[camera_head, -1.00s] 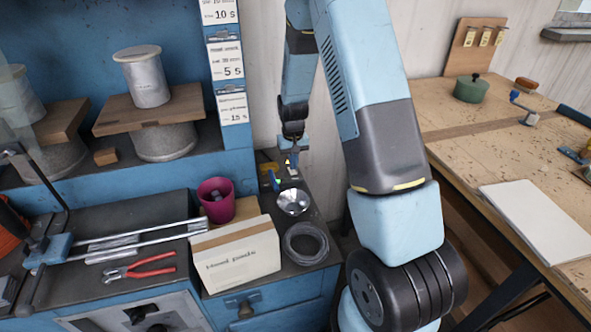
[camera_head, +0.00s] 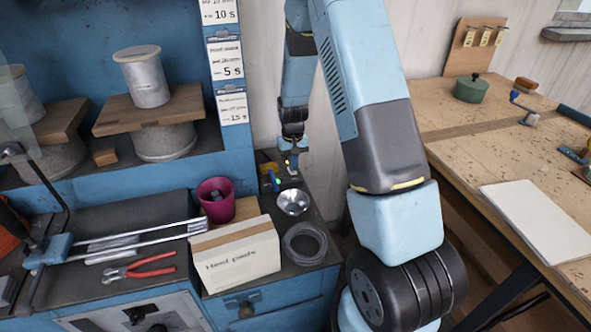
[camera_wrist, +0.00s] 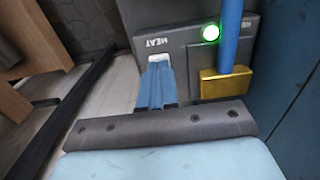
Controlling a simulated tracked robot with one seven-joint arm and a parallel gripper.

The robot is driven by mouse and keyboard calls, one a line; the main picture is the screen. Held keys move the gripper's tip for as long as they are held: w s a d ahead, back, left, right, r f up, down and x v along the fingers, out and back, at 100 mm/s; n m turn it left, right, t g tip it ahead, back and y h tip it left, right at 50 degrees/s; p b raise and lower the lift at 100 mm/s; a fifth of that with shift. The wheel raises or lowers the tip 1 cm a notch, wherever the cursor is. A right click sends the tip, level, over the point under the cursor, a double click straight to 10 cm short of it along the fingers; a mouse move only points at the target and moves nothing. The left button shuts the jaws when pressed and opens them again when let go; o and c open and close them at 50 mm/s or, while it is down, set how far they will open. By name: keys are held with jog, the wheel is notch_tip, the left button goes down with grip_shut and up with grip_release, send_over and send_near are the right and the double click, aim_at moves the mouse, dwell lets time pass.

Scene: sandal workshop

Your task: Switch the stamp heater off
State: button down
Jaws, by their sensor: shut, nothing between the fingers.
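The stamp heater is a dark grey box (camera_wrist: 185,55) in the wrist view, with the word HEAT on its face and a lit green lamp (camera_wrist: 210,32). A pale switch or slot (camera_wrist: 158,58) shows below the word, partly hidden by my fingertips. My gripper (camera_wrist: 156,68) is shut and empty, its blue fingers together at that switch; I cannot tell whether they touch it. A blue-handled brass stamp (camera_wrist: 227,83) is right of the fingers. In the head view my gripper (camera_head: 292,168) points down at the heater (camera_head: 268,165) at the bench's back corner.
A metal bowl (camera_head: 293,202), a coil of wire (camera_head: 305,244), a magenta cup (camera_head: 215,198) and a cardboard box (camera_head: 236,256) stand in front of the heater. A blue post with instruction cards (camera_head: 227,72) rises to the left. A wooden table (camera_head: 490,145) is at right.

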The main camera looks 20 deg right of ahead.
jog(key=shift+f, duration=0.55)
dwell(0.4)
jog(key=shift+r, duration=3.5)
